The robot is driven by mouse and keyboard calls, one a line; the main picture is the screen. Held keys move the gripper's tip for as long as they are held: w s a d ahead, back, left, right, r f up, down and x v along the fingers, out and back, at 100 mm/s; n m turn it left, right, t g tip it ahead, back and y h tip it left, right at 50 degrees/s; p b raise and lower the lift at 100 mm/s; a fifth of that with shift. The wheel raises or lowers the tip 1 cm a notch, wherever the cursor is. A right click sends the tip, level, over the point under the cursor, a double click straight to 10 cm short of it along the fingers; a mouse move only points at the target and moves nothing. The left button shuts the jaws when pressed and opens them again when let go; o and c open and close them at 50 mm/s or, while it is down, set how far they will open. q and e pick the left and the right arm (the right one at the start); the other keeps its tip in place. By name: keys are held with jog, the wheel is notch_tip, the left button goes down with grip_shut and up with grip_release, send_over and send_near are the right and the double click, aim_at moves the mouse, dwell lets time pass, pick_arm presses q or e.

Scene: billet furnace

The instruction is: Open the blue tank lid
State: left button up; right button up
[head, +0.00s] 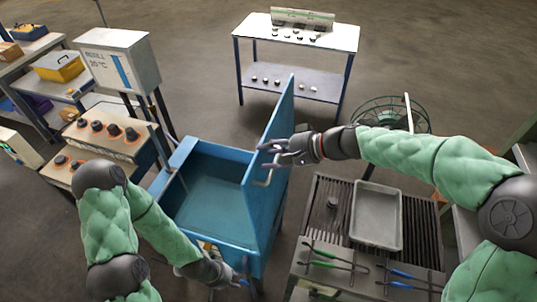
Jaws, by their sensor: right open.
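The blue tank (210,205) stands in the middle of the head view, its inside exposed. Its blue lid (277,118) stands raised, nearly upright, along the tank's right side. A pale bar handle (267,178) is on the lid's right face. My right gripper (266,150) is open, with its fingers beside the lid just above the handle; I cannot tell whether they touch it. My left gripper (243,281) is low, by the tank's near right corner; its fingers are too small and partly hidden to judge.
A slatted bench (418,230) on the right holds a grey tray (376,215) and several tongs (335,255). A knobbed control panel (105,135) and a display box (118,60) stand left of the tank. A white-topped table (296,35) stands behind, with open floor before it.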

jog(key=shift+w+f, duration=0.1)
jog(key=shift+c, duration=1.4)
jog(key=shift+d, duration=0.15)
jog(key=c, duration=0.5)
jog(key=shift+s+d+r+m+p, duration=0.25)
jog(key=shift+s+m+p, duration=0.1)
jog(key=shift+m, duration=0.05)
grip_shut()
jog(key=s+d+r+m+p, duration=0.35)
jog(key=d+m+p, duration=0.2)
jog(key=m, duration=0.25)
jog(key=m+p, duration=0.4)
jog(key=m, duration=0.5)
send_near(255, 168)
jog(key=shift+p+x, duration=0.35)
jog(key=shift+x, duration=2.15)
